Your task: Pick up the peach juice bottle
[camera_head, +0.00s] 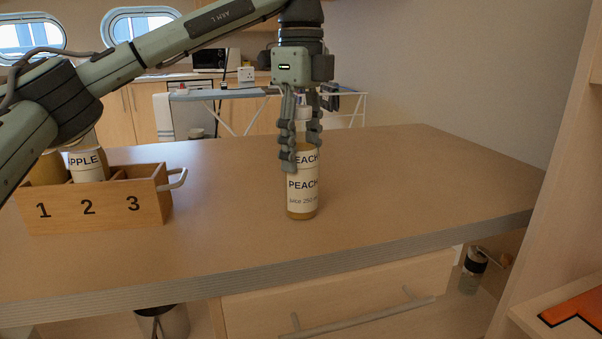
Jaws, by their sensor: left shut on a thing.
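The peach juice bottle (302,196) stands upright on the wooden table, right of the picture's middle. It has a pale label that reads PEACH and a brown base. My left gripper (303,157) points straight down from above. Its fingers are shut on the upper part of the bottle, one on each side, and cover part of the upper label. The bottle's bottom appears to be at the table surface; I cannot tell whether there is a small gap. My right gripper is not in view.
A wooden crate (98,214) numbered 1, 2 and 3 stands at the left of the table (420,185). It holds a bottle labelled APPLE (86,163) and a brownish item (48,170). The table right of the peach bottle is clear. A drawer (340,290) sits below the front edge.

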